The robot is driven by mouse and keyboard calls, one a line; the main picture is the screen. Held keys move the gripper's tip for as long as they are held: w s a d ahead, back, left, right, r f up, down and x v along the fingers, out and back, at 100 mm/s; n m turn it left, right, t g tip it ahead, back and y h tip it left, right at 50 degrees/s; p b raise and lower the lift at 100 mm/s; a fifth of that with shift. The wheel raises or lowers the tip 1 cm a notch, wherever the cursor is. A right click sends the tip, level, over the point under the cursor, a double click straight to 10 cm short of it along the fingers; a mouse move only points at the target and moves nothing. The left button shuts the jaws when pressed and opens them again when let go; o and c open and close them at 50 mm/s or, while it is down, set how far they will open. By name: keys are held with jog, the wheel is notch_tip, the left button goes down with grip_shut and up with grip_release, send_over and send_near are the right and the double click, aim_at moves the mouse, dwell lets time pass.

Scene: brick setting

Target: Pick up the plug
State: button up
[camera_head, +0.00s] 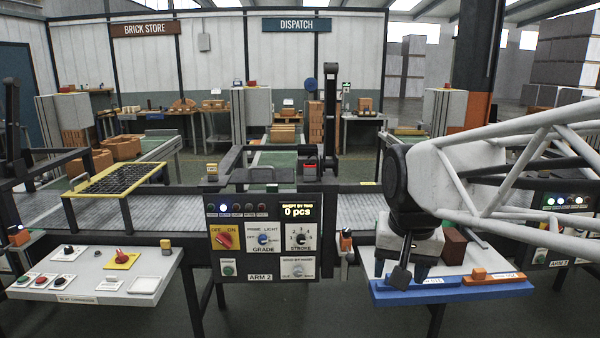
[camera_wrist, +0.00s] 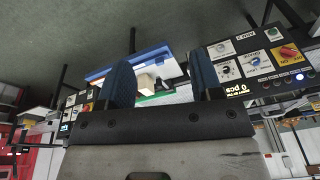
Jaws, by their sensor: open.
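I cannot make out the plug for certain in either view. My gripper (camera_head: 401,276) is above the left part of the blue-edged table on the right in the head view, and my arm hides part of that table. In the wrist view my gripper (camera_wrist: 162,76) has its two dark blue fingers wide apart. A small pale block (camera_wrist: 147,83) shows between the fingers, against the blue and white table. I cannot tell whether it is the plug. Nothing is visibly held.
A brown brick (camera_head: 454,246) and an orange block (camera_head: 478,273) are on the table (camera_head: 420,292) at right. The control panel (camera_head: 264,240) stands in the middle. A grey panel (camera_head: 95,278) with buttons is at left. A conveyor (camera_head: 345,201) runs behind.

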jog(key=w+a+r+m, duration=0.15)
jog(key=w+r, duration=0.25)
jog(key=w, duration=0.5)
jog(key=w+r+m, duration=0.2)
jog(key=w+r, duration=0.2)
jog(key=w, duration=0.5)
jog(key=m+g, duration=0.2)
jog(key=m, duration=0.9)
send_over(310, 168)
jog(key=f, duration=0.4)
jog(key=shift+w+d, duration=0.35)
jog(key=shift+w, duration=0.05)
jog(key=shift+w+a+f+m, duration=0.15)
jog(key=shift+w+f+m, duration=0.15)
jog(key=shift+w, duration=0.15)
jog(key=shift+f, duration=1.3)
jog(key=shift+s+a+f, duration=0.1)
jog(key=shift+f, duration=1.2)
jog(key=shift+s+a+f, duration=0.1)
jog(key=shift+f, duration=1.2)
